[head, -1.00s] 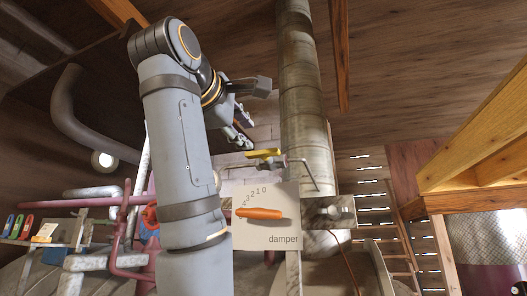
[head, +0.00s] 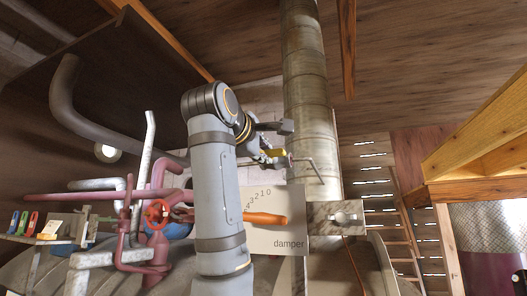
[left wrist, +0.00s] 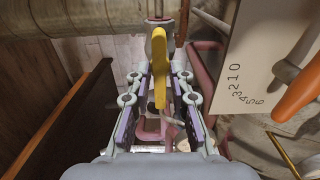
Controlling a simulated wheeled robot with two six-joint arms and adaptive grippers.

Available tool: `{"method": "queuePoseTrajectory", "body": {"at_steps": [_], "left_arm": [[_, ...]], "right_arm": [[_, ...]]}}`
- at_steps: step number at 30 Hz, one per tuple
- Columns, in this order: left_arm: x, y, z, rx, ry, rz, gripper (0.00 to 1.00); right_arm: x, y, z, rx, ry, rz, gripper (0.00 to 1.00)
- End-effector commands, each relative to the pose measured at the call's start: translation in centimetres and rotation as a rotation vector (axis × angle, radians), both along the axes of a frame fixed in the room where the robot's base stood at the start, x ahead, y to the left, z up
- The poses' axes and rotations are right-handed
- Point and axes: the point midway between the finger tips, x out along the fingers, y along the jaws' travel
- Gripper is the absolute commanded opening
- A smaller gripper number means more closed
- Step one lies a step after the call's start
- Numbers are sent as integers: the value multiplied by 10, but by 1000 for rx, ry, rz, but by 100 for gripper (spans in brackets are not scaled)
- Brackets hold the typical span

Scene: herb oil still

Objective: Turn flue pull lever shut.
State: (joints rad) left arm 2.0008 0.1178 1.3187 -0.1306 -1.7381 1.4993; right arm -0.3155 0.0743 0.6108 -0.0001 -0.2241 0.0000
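A yellow lever (head: 276,153) sits on a small grey fitting beside the tall flue pipe (head: 308,95). My left gripper (head: 270,157) is at the lever in the head view, which partly hides it. In the left wrist view the yellow lever (left wrist: 159,68) lies lengthwise between the spread fingers of the gripper (left wrist: 161,82), with a gap showing on each side. An orange lever (head: 266,218) lies across a pale plate (head: 270,238) marked "damper" with a number scale, below the gripper. My left arm covers the plate's left edge. My right gripper is not in view.
Pink and grey pipes with a red handwheel (head: 157,212) stand left of my arm. A bent thin rod (head: 311,162) is close right of the yellow lever. A wooden ladder (head: 395,220) and beams (head: 475,150) are at the right.

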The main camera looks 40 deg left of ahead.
Motion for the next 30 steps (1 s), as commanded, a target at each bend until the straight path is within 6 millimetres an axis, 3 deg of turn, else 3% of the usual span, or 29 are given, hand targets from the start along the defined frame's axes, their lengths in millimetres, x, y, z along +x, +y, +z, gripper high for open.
{"method": "queuePoseTrajectory", "body": {"at_steps": [1, 3, 9, 19, 30], "left_arm": [[0, 0, 0, 0, 0, 0, 10], [0, 0, 0, 0, 1, 0, 0], [0, 0, -1, 1, 2, 0, 0], [0, 0, -2, 81, 24, -2, 0], [1, -1, -3, 382, 98, -3, 0]], "right_arm": [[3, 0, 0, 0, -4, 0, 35], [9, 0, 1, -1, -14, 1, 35], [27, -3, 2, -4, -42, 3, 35], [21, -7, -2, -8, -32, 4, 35], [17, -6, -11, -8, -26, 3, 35]]}}
